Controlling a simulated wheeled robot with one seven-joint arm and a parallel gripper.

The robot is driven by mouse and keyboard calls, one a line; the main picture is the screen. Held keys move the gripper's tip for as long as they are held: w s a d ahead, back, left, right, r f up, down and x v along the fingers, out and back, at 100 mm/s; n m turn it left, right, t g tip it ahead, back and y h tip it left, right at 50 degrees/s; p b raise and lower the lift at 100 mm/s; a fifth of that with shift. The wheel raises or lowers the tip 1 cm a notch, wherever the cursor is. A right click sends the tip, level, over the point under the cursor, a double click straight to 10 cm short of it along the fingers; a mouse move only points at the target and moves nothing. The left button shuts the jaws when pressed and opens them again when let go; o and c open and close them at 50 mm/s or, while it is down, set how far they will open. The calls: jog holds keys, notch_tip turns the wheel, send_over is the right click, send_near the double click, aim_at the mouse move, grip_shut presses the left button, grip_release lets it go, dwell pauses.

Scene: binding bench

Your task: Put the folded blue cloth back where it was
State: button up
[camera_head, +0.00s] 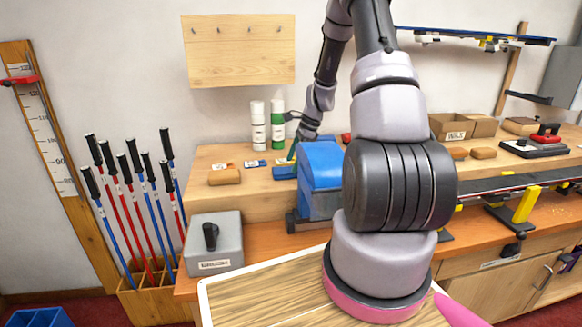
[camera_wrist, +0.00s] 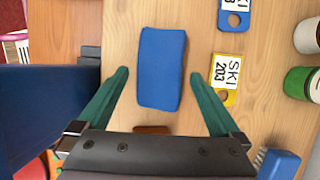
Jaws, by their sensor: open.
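The folded blue cloth (camera_wrist: 161,68) lies flat on the light wooden bench in the wrist view, slightly tilted. In the head view it shows as a small blue patch (camera_head: 284,173) left of the blue machine. My gripper (camera_wrist: 160,75) is open and empty, with its green fingers on either side of the cloth's near part as seen from the wrist. Neither finger visibly touches the cloth, and I cannot tell the height above it. In the head view my gripper (camera_head: 294,150) is small and over the rear bench shelf.
A blue machine (camera_head: 320,168) stands close to the right of the cloth. Blue and yellow SKI tags (camera_wrist: 224,72) lie beside it. Two bottles (camera_head: 258,125) stand behind.

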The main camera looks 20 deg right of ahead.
jog(key=w+v, duration=0.1)
jog(key=v, duration=0.8)
jog(key=s+a+r+n+t+h, duration=0.1)
jog(key=s+a+r+n, duration=0.1)
jog(key=r, duration=0.3)
jog(key=s+a+r+n, duration=0.2)
jog(key=s+r, duration=0.1)
jog(key=r, duration=0.3)
jog(key=s+a+r+n+t, duration=0.1)
jog(key=s+a+r+n, duration=0.2)
jog(key=s, duration=0.4)
jog(key=s+a+r+n+t+h, duration=0.1)
jog(key=s+a+r+n+t, duration=0.1)
jog(key=s+r+n, duration=0.3)
jog(key=s+a+r+n+t, duration=0.2)
jog(key=s+a+r+n, duration=0.2)
jog(key=s+r, duration=0.3)
jog(key=shift+s+a, duration=0.6)
jog(key=shift+s, duration=1.15)
jog(key=shift+r, duration=0.1)
